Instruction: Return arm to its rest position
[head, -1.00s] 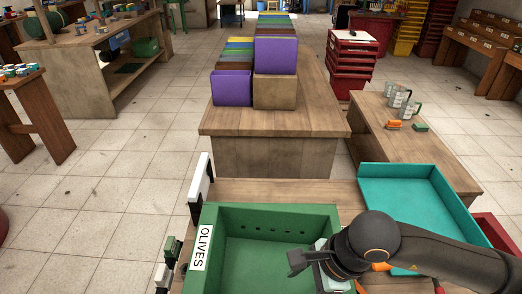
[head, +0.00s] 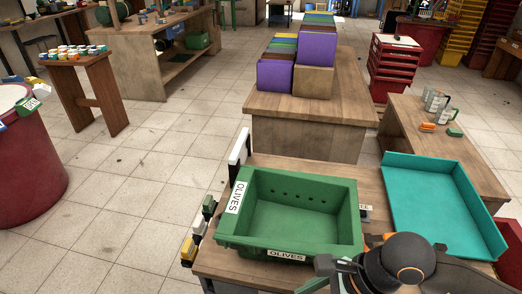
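My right arm comes in at the bottom right of the head view. Its gripper (head: 328,265) is by the near right corner of a green crate (head: 340,243). The fingers are small and partly hidden by the wrist, so I cannot tell whether they are open or shut. The crate carries white OLIVES labels on its left and near sides, and its visible inside is empty. My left gripper is not in view.
A teal tray (head: 437,170) lies right of the crate on the wooden workbench (head: 240,268). Purple bins (head: 313,48) stand on a table behind. Cups and an orange item (head: 427,127) sit on a side bench.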

